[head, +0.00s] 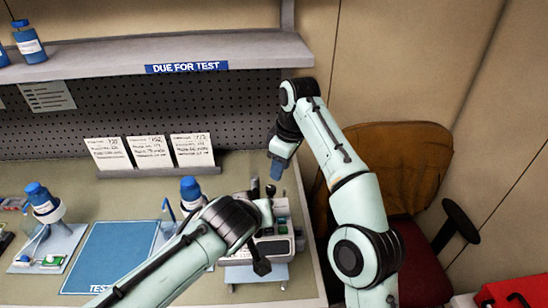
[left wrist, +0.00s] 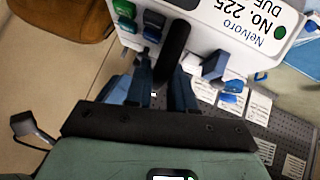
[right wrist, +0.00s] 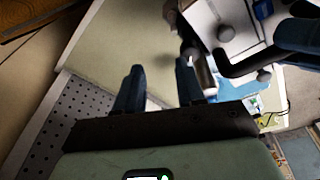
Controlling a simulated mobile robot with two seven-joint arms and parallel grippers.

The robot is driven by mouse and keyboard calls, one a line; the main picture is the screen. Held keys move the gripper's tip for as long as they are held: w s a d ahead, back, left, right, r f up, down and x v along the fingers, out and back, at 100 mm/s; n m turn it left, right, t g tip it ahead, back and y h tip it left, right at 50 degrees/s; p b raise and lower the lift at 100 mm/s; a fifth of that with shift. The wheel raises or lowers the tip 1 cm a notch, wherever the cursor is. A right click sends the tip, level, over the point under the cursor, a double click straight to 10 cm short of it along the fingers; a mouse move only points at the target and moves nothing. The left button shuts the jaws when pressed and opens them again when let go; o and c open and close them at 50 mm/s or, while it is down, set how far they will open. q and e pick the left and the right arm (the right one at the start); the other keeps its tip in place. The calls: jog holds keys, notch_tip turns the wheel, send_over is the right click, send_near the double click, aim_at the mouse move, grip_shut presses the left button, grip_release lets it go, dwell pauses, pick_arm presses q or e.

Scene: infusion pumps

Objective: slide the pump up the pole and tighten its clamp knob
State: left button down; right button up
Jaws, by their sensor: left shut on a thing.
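The pump (head: 272,246) is a white box with green and blue keys, on the bench's right part. Its labelled face shows upside down in the left wrist view (left wrist: 240,22). My left gripper (left wrist: 163,76) is at its top edge, shut on the dark handle bar (left wrist: 176,45). My left forearm hides part of the pump in the head view. My right gripper (head: 276,170) points down behind the pump, open and empty in the right wrist view (right wrist: 158,80). A short metal pole piece (right wrist: 207,76) shows beyond its fingers. I cannot clearly single out the clamp knob.
A card rack (head: 150,172) stands behind, below a shelf (head: 120,58). A chair (head: 400,165) is beyond the bench's right edge, and a red case (head: 515,292) is at lower right.

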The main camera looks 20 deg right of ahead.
aim_at(272, 188)
jog(key=shift+n+y, duration=0.3)
jog(key=shift+y, duration=0.4)
jog(key=a+r, duration=0.1)
jog(key=s+r, duration=0.1)
jog(key=r, duration=0.1)
jog(key=s+a+r, duration=0.1)
jog(key=shift+s+a+r, duration=0.15)
jog(key=shift+a+r, duration=0.15)
jog(key=shift+a, duration=0.05)
jog(key=shift+f, duration=3.9)
jog(key=c, duration=0.6)
